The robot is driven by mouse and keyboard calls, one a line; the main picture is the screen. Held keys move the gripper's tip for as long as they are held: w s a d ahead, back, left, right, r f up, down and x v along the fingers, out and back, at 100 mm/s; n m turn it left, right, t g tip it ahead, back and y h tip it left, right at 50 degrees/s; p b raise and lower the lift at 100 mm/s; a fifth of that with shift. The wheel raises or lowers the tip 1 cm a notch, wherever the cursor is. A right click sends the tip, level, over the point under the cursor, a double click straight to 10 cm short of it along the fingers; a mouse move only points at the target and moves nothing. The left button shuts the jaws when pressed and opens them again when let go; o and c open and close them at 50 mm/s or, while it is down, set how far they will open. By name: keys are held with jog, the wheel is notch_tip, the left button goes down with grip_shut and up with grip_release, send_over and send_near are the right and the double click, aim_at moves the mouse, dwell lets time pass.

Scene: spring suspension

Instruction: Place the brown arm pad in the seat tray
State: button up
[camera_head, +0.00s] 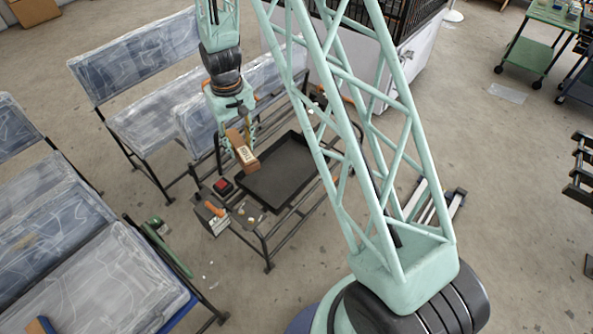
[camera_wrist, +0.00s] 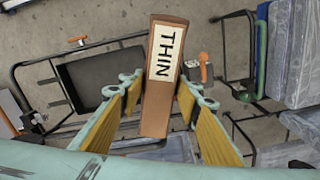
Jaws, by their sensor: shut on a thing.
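The brown arm pad (camera_head: 243,153) is a long block with a white label reading THIN, clear in the wrist view (camera_wrist: 163,75). My gripper (camera_wrist: 160,115) is shut on it, with a yellow-padded finger on either side. In the head view my gripper (camera_head: 241,135) points down and holds the pad at the tray's upper left. The seat tray (camera_head: 282,178) is a black, shallow, empty tray on a dark metal frame. In the wrist view the tray (camera_wrist: 100,75) lies left of the pad, lower down. The pad's exact height above it is unclear.
A small red-topped box (camera_head: 223,187) and a block with an orange handle (camera_head: 215,212) sit at the frame's left side. Plastic-wrapped seats (camera_head: 150,95) stand to the left and behind. A caged white cabinet (camera_head: 415,50) stands behind.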

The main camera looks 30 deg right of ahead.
jog(key=shift+d, duration=0.45)
jog(key=w+d+f+m+b, duration=0.1)
jog(key=w+d+f+m, duration=0.2)
jog(key=w+d+f, duration=0.45)
jog(key=w+d+f+m+b, duration=0.15)
jog(key=d+f+m, duration=0.25)
jog(key=f, duration=0.6)
jog(key=m, duration=0.7)
send_over(289, 181)
notch_tip(289, 181, down, 21)
jog(key=shift+s+f, duration=0.2)
jog(key=shift+f+b, duration=0.1)
jog(key=shift+b, duration=0.2)
jog(key=shift+f+b, duration=0.55)
jog(key=shift+f, duration=2.5)
jog(key=shift+f+b, duration=0.4)
jog(key=shift+f, duration=1.45)
